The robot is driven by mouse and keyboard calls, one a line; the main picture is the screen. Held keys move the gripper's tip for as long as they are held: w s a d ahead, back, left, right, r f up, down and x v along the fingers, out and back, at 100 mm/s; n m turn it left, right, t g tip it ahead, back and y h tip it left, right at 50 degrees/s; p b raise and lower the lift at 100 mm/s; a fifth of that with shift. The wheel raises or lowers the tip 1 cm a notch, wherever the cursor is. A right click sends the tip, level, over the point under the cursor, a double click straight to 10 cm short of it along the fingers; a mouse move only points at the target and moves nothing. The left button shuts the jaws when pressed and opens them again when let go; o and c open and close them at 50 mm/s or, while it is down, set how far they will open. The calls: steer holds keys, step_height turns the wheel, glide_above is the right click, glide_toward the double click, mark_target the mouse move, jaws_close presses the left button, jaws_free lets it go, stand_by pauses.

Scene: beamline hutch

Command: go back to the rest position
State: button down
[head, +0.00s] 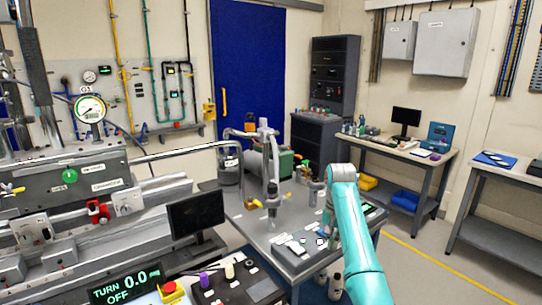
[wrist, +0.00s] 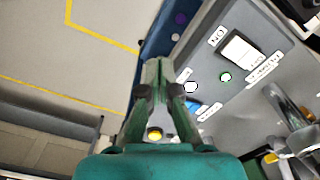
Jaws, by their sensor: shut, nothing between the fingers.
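My gripper (wrist: 157,68) is shut and empty in the wrist view, its two dark-green fingers together. It is over the edge of a grey labelled surface, with the floor showing to the left. I cannot tell how high above the surface the fingertips are. In the head view my teal arm reaches up over the grey workbench (head: 245,212) at the centre.
In the head view a dark monitor (head: 195,211) and a metal post (head: 270,165) stand left of my arm. Open floor (head: 415,262) lies to the right.

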steer(key=s+f+n+t, duration=0.15)
steer(key=s+f, duration=0.25)
steer(key=f, duration=0.9)
steer(key=s+f+t, duration=0.2)
steer(key=s+f, duration=0.2)
steer(key=f, duration=0.9)
steer(key=s+f+t, duration=0.2)
steer(key=s+f, duration=0.4)
steer(key=s, duration=0.3)
steer(key=s+f+t, duration=0.1)
steer(key=s+f, duration=0.6)
steer(key=s, duration=0.3)
steer(key=s+r+n+t, duration=0.1)
steer(key=s+r+t, duration=0.15)
steer(key=s, duration=0.95)
steer(key=s+r+n+t, duration=0.15)
steer(key=s+r, duration=0.25)
steer(key=s, duration=0.8)
steer(key=s+r+t, duration=0.2)
steer(key=s+r, duration=0.6)
steer(key=r, duration=0.3)
steer(key=s+r+t, duration=0.2)
steer(key=s+r, duration=0.5)
steer(key=r, duration=0.4)
steer(key=shift+s+a+r+n, duration=0.15)
steer(key=shift+s+n, duration=0.25)
